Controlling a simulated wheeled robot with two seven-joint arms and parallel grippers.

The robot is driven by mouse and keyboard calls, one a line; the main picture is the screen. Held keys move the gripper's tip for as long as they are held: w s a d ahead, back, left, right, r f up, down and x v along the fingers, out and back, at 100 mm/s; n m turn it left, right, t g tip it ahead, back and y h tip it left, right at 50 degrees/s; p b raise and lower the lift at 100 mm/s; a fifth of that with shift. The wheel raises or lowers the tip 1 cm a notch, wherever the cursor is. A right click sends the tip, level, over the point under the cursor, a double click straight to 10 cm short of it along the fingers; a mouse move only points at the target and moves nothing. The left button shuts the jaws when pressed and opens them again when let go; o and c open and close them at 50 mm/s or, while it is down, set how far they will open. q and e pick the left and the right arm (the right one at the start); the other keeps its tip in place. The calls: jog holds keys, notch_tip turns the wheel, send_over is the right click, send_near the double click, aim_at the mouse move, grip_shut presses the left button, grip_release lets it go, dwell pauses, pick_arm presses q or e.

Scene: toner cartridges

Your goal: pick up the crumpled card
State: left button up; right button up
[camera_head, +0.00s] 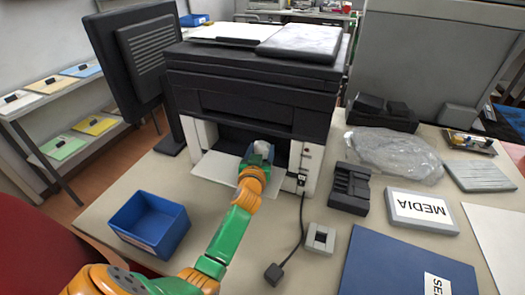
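A small, pale, rounded lump (262,147), which looks like the crumpled card, is in the front opening of the black and white printer (250,95). My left arm reaches in from the lower left, and my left gripper (258,154) is at the opening, right at the lump. The gripper's dark blue parts show on both sides of the lump. The fingertips are small and partly hidden, so I cannot tell whether they touch or grip it. The printer's white front flap (218,172) is folded down under the gripper. My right gripper is not in view.
A blue open bin (150,222) stands at the table's left front. Right of the printer are a black cartridge-like block (349,188), a clear plastic bag (395,153), a MEDIA box (422,210) and a blue folder (400,265). A cable (300,225) hangs down to the table.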

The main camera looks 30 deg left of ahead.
pick_arm(q)
jog(key=c, duration=0.7)
jog(key=shift+c, duration=0.2)
